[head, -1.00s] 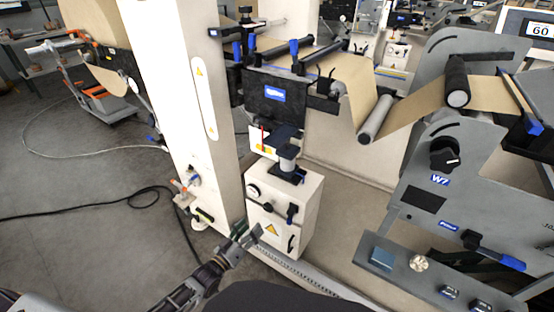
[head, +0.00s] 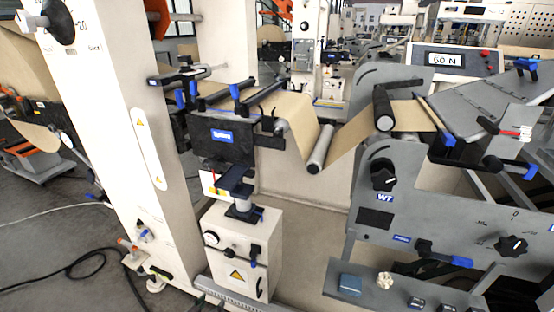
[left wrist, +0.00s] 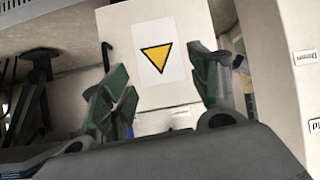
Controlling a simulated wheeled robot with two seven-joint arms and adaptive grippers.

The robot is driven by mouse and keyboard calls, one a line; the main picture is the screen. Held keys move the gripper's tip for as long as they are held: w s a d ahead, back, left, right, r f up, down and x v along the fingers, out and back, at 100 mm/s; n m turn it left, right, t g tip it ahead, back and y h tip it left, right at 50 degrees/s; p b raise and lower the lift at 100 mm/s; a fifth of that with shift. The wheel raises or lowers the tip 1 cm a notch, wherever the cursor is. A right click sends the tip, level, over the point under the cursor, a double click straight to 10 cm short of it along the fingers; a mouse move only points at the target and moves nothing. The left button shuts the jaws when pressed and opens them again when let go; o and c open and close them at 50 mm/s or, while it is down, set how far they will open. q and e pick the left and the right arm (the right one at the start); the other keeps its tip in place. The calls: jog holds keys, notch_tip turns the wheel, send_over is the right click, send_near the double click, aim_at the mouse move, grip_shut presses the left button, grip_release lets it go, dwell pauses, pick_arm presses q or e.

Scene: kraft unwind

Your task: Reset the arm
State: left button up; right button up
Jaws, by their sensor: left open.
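My left gripper (left wrist: 163,90) is open in the left wrist view. Its two green-padded fingers stand apart with nothing between them. Behind the gap is the white front of the small cabinet with a yellow warning triangle (left wrist: 156,57). I cannot tell the exact distance to it. In the head view this white cabinet (head: 226,238) stands at the foot of the white column (head: 150,120). My right gripper is in neither view.
A kraft web (head: 350,142) runs over rollers (head: 320,150) to the grey machine side plate (head: 400,200) on the right. A shelf (head: 415,290) there holds a blue block (head: 350,284) and a pale knobbly piece (head: 385,281). A black cable (head: 70,265) lies on the floor at left.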

pick_arm(q)
jog(key=s+a+f+m+g+y, duration=0.2)
jog(key=s+a+f+g+y, duration=0.15)
jog(key=s+g, duration=0.45)
jog(key=s+d+f+n+g+p, duration=0.1)
jog(key=s+d+f+p, duration=0.1)
jog(key=s+d+p, duration=0.4)
jog(key=s+d+f+n+p, duration=0.15)
jog(key=s+p, duration=0.25)
jog(key=s, duration=0.4)
jog(key=s+a+r+p, duration=0.1)
jog(key=s+a+p, duration=0.2)
jog(key=s+p, duration=0.6)
jog(key=s+a+r+p, duration=0.1)
jog(key=s+a+p, duration=0.2)
jog(key=s+p, duration=0.6)
jog(key=p, duration=0.2)
jog(key=shift+s+a+r+g+p, duration=0.25)
jog(key=shift+s+r+g+p, duration=0.1)
jog(key=shift+s+g+p, duration=0.05)
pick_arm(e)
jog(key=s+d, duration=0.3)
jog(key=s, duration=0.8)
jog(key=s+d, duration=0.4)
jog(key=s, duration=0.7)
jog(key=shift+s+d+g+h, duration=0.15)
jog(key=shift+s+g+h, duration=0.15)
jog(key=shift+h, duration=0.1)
